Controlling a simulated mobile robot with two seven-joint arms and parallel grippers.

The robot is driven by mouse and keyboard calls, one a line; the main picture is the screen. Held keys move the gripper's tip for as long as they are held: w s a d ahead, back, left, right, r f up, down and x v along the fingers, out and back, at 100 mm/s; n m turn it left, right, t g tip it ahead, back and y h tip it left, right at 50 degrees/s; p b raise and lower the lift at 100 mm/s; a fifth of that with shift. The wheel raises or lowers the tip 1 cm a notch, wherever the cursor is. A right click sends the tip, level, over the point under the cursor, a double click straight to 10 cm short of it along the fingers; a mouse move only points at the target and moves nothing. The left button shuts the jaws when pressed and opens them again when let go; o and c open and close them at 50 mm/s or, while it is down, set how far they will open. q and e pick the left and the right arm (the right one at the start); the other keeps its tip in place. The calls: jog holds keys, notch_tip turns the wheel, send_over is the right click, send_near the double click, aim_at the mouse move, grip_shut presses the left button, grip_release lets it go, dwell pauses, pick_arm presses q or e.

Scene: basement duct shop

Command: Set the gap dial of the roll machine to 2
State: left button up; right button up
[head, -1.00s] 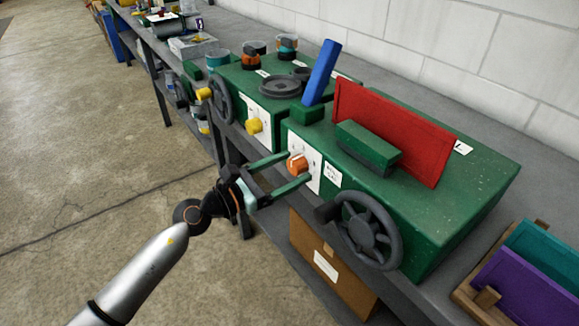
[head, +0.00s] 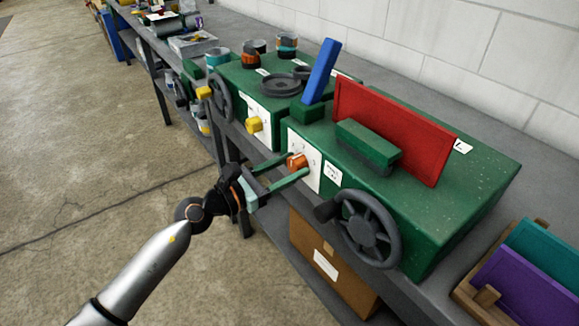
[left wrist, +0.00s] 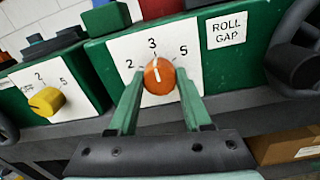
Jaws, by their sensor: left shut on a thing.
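The green roll machine (head: 440,205) stands on the bench. Its orange gap dial (head: 297,162) sits on a white plate (left wrist: 118,52) marked 2, 3 and 5, beside a "ROLL GAP" label (left wrist: 227,29). In the left wrist view the dial (left wrist: 159,80) has a white pointer line that points up at the 3; the 2 is to its left. My left gripper (head: 294,168) is shut on the dial, with one green finger at each side, as the left wrist view also shows (left wrist: 160,88). My right gripper is not in view.
A second green machine with a yellow dial (head: 254,125) stands to the left. A grey handwheel (head: 365,230) juts from the front, right of the gap dial. A cardboard box (head: 325,262) is under the bench. The floor in front is clear.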

pick_arm(q)
grip_shut()
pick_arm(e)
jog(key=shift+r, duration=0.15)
pick_arm(q)
jog(key=shift+r+n+p, duration=0.15)
jog(key=shift+n+p, duration=0.65)
jog(key=shift+n, duration=0.1)
jog(key=shift+n+p, duration=0.9)
jog(key=shift+n, duration=0.3)
jog(key=n+p, duration=0.2)
jog(key=n, duration=0.2)
jog(key=shift+p, duration=0.35)
jog(key=shift+n+p, duration=0.8)
jog(key=shift+n, duration=1)
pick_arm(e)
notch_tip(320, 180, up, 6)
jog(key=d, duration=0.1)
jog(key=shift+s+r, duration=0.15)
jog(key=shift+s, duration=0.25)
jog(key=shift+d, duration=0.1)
pick_arm(q)
jog(key=o, duration=1.2)
grip_release()
jog(key=shift+o, duration=0.2)
jog(key=shift+a, duration=0.1)
